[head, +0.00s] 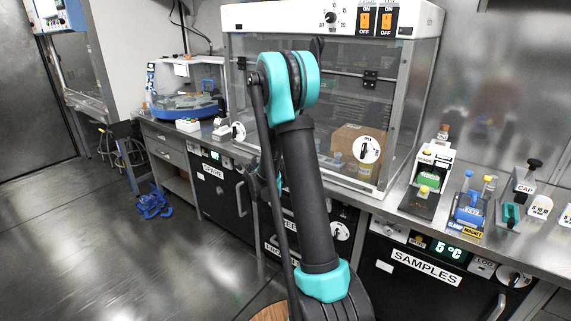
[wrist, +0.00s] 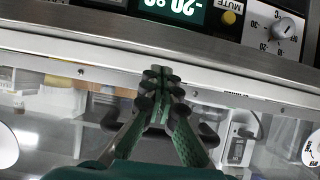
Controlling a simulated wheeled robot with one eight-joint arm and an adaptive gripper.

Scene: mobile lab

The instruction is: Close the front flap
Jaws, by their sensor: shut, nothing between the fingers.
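The front flap (head: 335,105) is a clear panel on the front of the white-topped cabinet (head: 290,17), with dark hinges at mid-height. In the wrist view, turned upside down, the clear panel (wrist: 75,150) shows around my fingers, with a pale metal strip (wrist: 60,67) along its edge. My gripper (wrist: 160,75) is shut and empty, its green fingers together with the tips over the pale strip. A dark handle-like loop (wrist: 207,135) is partly behind the fingers. Contact and the flap's exact angle are unclear. In the head view my arm hides the gripper and part of the flap.
A cardboard box (head: 352,142) shows behind the panel. Right of the cabinet, a green-and-white device (head: 432,165) and a blue rack (head: 468,207) stand on the bench. A blue-based machine (head: 187,88) stands left. Labelled units, including SAMPLES (head: 425,266), sit below. Floor at left is mostly clear.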

